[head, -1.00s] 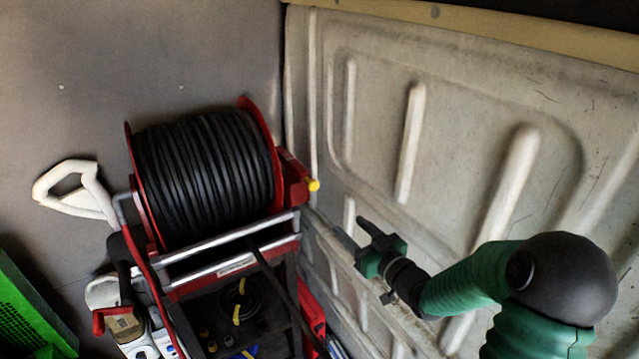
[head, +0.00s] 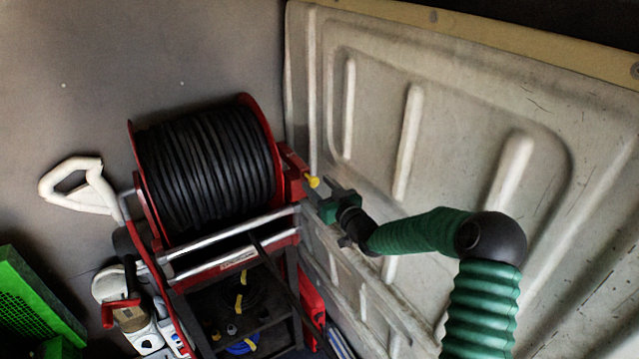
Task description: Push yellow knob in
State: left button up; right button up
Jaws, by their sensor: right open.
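The yellow knob (head: 313,182) sticks out from the right side of the red bracket (head: 293,178) on the hose reel. My right gripper (head: 322,194) is open and close beside the knob, on its right and slightly below. The picture is too small to tell whether a finger touches the knob. Nothing shows between the fingers. The black hose (head: 205,170) is wound on the red-flanged reel left of the knob. My left gripper is not in the picture.
A pale ribbed wall panel (head: 450,110) stands close behind and to the right of my right arm. Metal bars (head: 225,242) cross the reel's frame below the hose. A white handle (head: 80,187) and a green crate (head: 35,300) are at the left.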

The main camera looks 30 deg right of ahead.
jog(key=shift+a, duration=0.2)
jog(key=shift+a+r, duration=0.1)
jog(key=shift+r, duration=0.05)
jog(key=c, duration=1.1)
grip_shut()
jog(key=shift+s+f, duration=0.1)
jog(key=shift+f, duration=0.1)
